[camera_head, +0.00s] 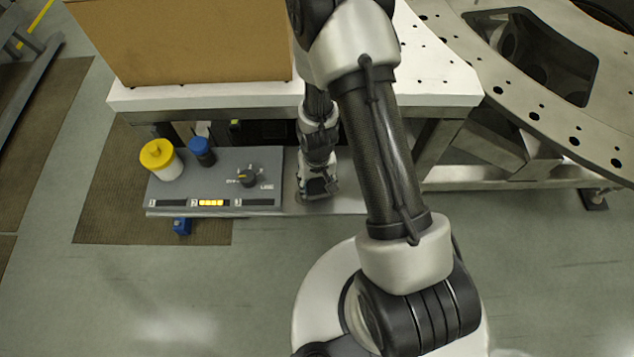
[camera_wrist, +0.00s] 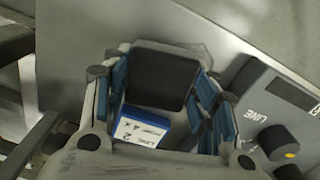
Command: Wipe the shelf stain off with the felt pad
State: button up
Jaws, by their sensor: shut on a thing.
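My gripper (camera_wrist: 160,82) is shut on the felt pad (camera_wrist: 158,76), a block with a dark square face and a blue-and-white label, set between the blue finger pads. In the head view my gripper (camera_head: 318,187) is low over the shelf (camera_head: 350,192), just right of the grey control panel. A faint greyish smear, seemingly the stain (camera_wrist: 203,48), shows on the shelf (camera_wrist: 245,30) at the upper right edge of the pad in the wrist view. The rest of it is hidden by the pad and fingers. I cannot tell whether the pad touches the shelf.
The grey control panel (camera_head: 222,188) has a knob (camera_head: 247,176) and lit yellow bar, close to my gripper. A white tabletop (camera_head: 430,85) with a cardboard box (camera_head: 185,40) overhangs the shelf.

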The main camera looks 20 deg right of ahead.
jog(key=shift+f+b, duration=0.7)
jog(key=shift+f, duration=0.2)
